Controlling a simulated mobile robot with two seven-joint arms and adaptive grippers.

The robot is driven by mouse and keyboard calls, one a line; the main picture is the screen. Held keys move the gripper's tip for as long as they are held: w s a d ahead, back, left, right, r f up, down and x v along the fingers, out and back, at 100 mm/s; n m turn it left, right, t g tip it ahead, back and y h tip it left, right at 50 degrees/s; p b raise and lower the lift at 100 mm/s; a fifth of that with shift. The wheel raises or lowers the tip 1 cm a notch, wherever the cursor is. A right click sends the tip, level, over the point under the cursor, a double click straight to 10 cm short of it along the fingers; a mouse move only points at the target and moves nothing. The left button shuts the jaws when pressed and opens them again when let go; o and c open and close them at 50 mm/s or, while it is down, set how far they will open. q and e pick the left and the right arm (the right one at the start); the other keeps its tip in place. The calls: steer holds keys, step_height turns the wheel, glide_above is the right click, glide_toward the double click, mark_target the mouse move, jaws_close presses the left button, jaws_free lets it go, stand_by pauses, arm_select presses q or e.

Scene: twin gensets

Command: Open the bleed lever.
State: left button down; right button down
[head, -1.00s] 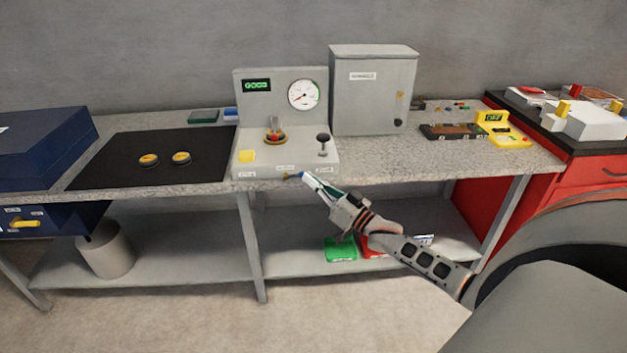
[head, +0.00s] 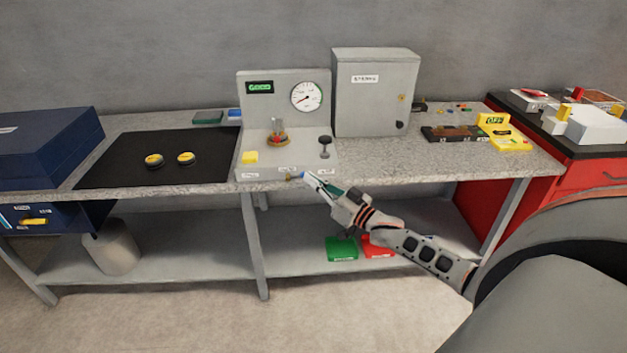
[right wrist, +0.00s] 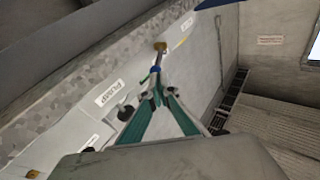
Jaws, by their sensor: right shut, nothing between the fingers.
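The bleed lever appears to be the small lever with a blue tip (head: 302,175) and a brass pivot, low on the front of the grey test stand (head: 250,172). In the right wrist view its blue tip (right wrist: 155,70) sits just ahead of the fingertips, with the brass pivot (right wrist: 160,46) beyond. My right gripper (head: 309,179) is shut with nothing held, its tips right by the blue end. Whether they touch it I cannot tell. The gripper also shows in the right wrist view (right wrist: 154,92), its green-padded fingers converging. My left gripper is out of view.
The stand carries a gauge (head: 306,96), a yellow block (head: 250,157), a red-and-brass valve (head: 278,138) and a black-knobbed lever (head: 325,146). A grey cabinet (head: 375,100) stands right of it. The bench's front edge lies close to my gripper; open space lies in front.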

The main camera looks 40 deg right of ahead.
steer(key=shift+r+p, duration=0.2)
steer(key=shift+p, duration=0.15)
steer(key=shift+a+r+n+g+p, duration=0.1)
steer(key=shift+r+n+g+p, duration=0.15)
steer(key=shift+p, duration=0.2)
steer(key=r+p, duration=0.1)
steer(key=p, duration=0.1)
steer(key=w+a+r+p, duration=0.1)
steer(key=p, duration=0.1)
steer(key=shift+a+r+p, duration=0.2)
steer(key=shift+a+p, duration=0.1)
stand_by(0.7)
